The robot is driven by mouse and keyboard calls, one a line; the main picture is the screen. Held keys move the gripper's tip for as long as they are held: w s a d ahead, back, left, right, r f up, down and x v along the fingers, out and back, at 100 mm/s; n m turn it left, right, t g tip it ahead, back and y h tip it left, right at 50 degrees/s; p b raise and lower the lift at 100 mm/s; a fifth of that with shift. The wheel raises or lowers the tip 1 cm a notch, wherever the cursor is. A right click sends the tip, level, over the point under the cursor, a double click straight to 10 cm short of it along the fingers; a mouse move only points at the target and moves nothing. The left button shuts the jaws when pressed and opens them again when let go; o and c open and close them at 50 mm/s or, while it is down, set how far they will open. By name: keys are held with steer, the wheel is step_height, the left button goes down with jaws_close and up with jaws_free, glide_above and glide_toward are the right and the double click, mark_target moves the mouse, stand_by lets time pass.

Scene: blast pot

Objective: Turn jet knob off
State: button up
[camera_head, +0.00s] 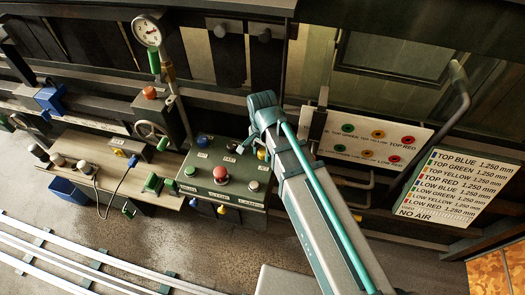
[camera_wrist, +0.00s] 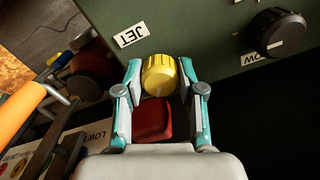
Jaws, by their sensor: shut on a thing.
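The jet knob (camera_wrist: 160,75) is a ribbed yellow knob at the edge of the green panel (camera_wrist: 205,35), beside the white JET label (camera_wrist: 131,34). In the wrist view my gripper (camera_wrist: 160,68) has one finger on each side of the knob and is shut on it. In the head view my gripper (camera_head: 262,125) is at the right end of the green control panel (camera_head: 240,199), and my arm and fingers hide most of that end.
A black knob (camera_wrist: 276,32) stands right of the yellow one. A red block-like part (camera_wrist: 153,120) lies below the knob, between the fingers. A red button (camera_head: 221,174) sits on the panel. An orange handle (camera_wrist: 22,110) is at the wrist view's left. A label board (camera_head: 462,185) stands right.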

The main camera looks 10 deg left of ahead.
mark_target(263, 152)
steer(key=shift+d+n+p, duration=0.1)
steer(key=shift+n+p, duration=0.6)
steer(key=shift+n, duration=2.1)
steer(key=o, duration=1.1)
steer(key=shift+o, duration=0.2)
step_height(263, 152, up, 12)
